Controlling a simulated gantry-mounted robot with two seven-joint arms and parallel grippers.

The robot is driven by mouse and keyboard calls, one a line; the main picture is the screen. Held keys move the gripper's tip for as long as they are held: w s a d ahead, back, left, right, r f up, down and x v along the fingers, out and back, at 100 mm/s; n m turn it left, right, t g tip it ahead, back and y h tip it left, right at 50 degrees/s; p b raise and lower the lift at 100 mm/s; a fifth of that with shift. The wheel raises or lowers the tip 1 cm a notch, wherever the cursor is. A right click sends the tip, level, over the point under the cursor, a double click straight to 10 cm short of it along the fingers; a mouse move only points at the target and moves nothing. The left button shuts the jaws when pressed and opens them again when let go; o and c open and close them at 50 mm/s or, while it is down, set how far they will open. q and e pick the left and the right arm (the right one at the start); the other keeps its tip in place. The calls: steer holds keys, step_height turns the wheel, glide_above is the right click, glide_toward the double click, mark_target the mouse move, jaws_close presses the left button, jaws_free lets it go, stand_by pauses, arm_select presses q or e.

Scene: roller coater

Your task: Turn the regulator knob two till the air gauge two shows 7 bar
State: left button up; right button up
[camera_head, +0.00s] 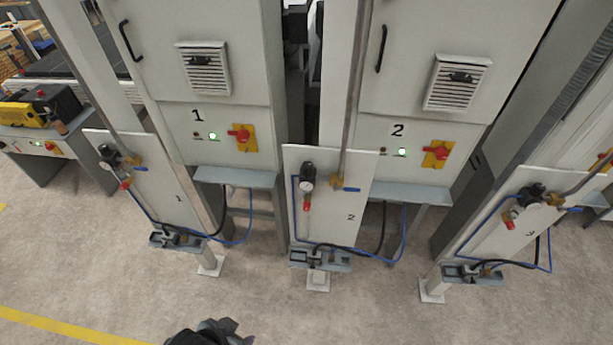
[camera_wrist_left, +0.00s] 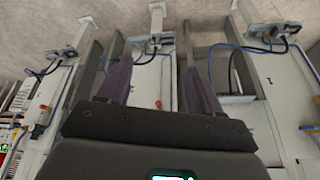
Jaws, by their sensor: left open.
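The white panel marked 2 (camera_head: 352,232) stands in the middle of the head view. Regulator knob two (camera_head: 308,168) is the dark cap at its upper left, with the small round air gauge two (camera_head: 307,185) just below it. The gauge's reading is too small to tell. My left gripper (camera_head: 208,334) shows only in part at the bottom edge of the head view, well apart from the panel. In the left wrist view its two fingers (camera_wrist_left: 158,68) are spread with nothing between them, facing upside-down panels. My right gripper is not in view.
Similar panels, 1 (camera_head: 170,200) and 3 (camera_head: 490,235), stand either side. Blue hoses (camera_head: 385,258) and a pipe (camera_head: 352,100) run by panel 2. Grey cabinets with red switches (camera_head: 241,134) stand behind. The floor (camera_head: 380,315) in front is clear.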

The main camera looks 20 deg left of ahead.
arm_select(q)
steer(key=w+f+t, duration=0.2)
steer(key=w+f, duration=0.3)
steer(key=n+t+y+b, duration=0.3)
steer(key=t+b, duration=0.8)
steer(key=b, duration=1.1)
glide_toward(307, 169)
steer(key=shift+w+a+f+p, duration=0.15)
steer(key=shift+w+a, duration=0.1)
steer(key=shift+w, duration=1.45)
steer(key=shift+w+a+p, duration=0.15)
steer(key=shift+w+a, duration=0.1)
steer(key=shift+w, duration=1.45)
steer(key=shift+w+a+f+p, duration=0.15)
steer(key=shift+w+a, duration=0.15)
steer(key=shift+w, duration=1.4)
steer(key=shift+r, duration=0.1)
